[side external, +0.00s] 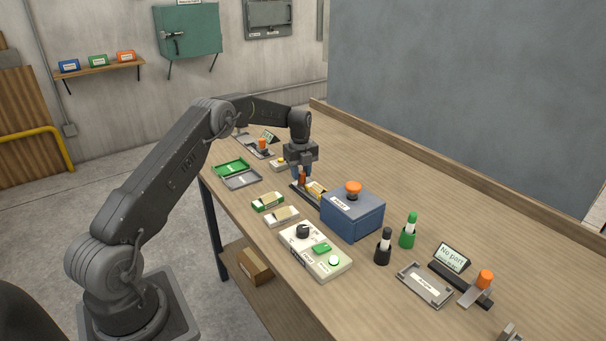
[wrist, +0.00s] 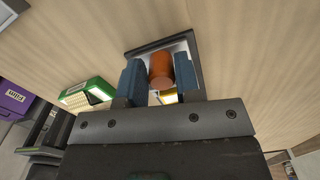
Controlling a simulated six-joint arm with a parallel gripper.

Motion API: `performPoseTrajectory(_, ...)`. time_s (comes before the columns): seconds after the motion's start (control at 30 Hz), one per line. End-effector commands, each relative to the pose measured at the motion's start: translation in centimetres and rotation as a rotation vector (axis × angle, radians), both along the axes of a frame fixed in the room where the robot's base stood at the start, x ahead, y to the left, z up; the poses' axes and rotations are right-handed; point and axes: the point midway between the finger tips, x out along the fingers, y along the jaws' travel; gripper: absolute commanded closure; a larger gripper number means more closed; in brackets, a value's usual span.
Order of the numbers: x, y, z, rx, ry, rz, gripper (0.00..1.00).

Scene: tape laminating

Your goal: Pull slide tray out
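The slide tray (side external: 299,192) is a dark, narrow tray that sticks out from the left side of the blue box (side external: 352,215). A yellow and white item (side external: 316,188) lies on it near the box. An orange-brown upright handle (side external: 303,177) stands at the tray's outer end. In the wrist view, the tray's dark rim (wrist: 160,43) surrounds the handle (wrist: 161,72). My gripper (side external: 302,172) points down over this end. Its two blue fingers (wrist: 160,82) are close on both sides of the handle and appear shut on it. The fingertips' contact is partly hidden.
An orange button (side external: 353,187) tops the box. A control panel (side external: 314,250), green and white cartons (side external: 268,202) and black and green markers (side external: 383,246) stand nearby. Green and grey trays (side external: 231,168) lie at the back left. The table behind the box is clear.

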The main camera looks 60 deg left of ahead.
Motion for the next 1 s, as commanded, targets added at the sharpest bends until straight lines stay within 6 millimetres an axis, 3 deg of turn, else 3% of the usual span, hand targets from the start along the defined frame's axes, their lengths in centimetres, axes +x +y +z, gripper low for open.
performPoseTrajectory(0.2, -0.1, -0.1, 0.0, -0.003, 0.004, 0.001, 0.48)
performPoseTrajectory(0.57, 0.0, -0.2, 0.7, -0.005, 0.005, -0.001, 0.47)
performPoseTrajectory(0.67, 0.0, -0.2, 2.1, -0.004, 0.003, -0.001, 0.47)
performPoseTrajectory(1.0, 0.0, -0.2, 9.6, -0.002, 0.0, 0.0, 0.47)
